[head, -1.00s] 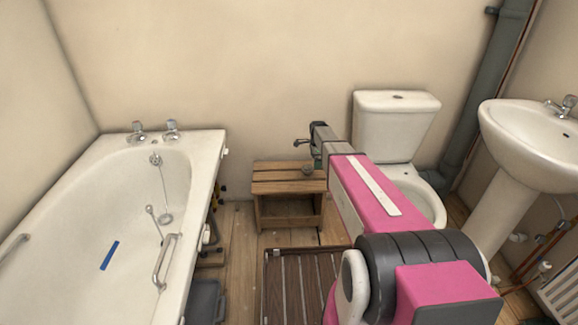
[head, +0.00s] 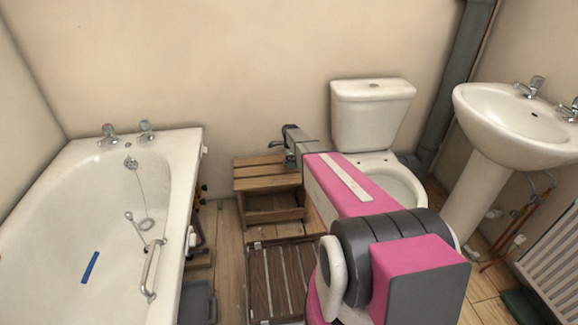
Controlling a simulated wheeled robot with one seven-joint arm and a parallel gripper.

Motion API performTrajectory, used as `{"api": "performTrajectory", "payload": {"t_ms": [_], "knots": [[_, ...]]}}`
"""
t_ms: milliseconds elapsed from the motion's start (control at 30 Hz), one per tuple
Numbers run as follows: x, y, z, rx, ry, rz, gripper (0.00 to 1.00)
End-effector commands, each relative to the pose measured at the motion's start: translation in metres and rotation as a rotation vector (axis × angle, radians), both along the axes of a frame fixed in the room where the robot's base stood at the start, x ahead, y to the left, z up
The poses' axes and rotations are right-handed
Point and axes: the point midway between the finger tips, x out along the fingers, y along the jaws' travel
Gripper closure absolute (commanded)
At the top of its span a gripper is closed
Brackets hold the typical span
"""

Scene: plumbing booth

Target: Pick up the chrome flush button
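A small metallic oval, which looks like the chrome flush button (head: 375,85), sits on the lid of the white toilet cistern (head: 374,118) right of centre. My gripper (head: 284,155) is at the far end of my pink and grey arm, above the right part of the wooden step stool (head: 250,172). It is to the left of the cistern and lower in the picture than the button, clearly apart from it. The gripper is small and seen from behind, so its finger opening and anything between the fingers cannot be made out.
A white bathtub (head: 55,215) fills the left side. A basin (head: 510,115) on a pedestal stands at the right, with a radiator (head: 555,250) below. A slatted wooden mat (head: 270,285) lies on the floor in front of the stool. The wall behind the cistern is bare.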

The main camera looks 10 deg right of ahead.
Motion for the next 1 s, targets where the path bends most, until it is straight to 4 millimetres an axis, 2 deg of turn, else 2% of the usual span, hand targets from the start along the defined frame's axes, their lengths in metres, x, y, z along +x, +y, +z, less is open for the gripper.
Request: {"api": "performTrajectory", "payload": {"t_ms": [100,200,433,467,600,633,1000], "knots": [[0.002,0.0,-0.019,0.0,0.0,0.0,0.0],[0.002,0.0,-0.029,0.0,0.0,0.0,0.0],[0.001,0.0,-0.031,0.0,-0.001,0.0,0.0],[0.001,0.0,-0.03,0.0,-0.001,0.0,0.06],[0.001,0.0,-0.03,0.0,-0.001,0.0,0.52],[0.001,0.0,-0.03,0.0,-0.001,0.0,0.59],[0.001,0.0,-0.029,0.0,-0.001,0.0,0.59]]}}
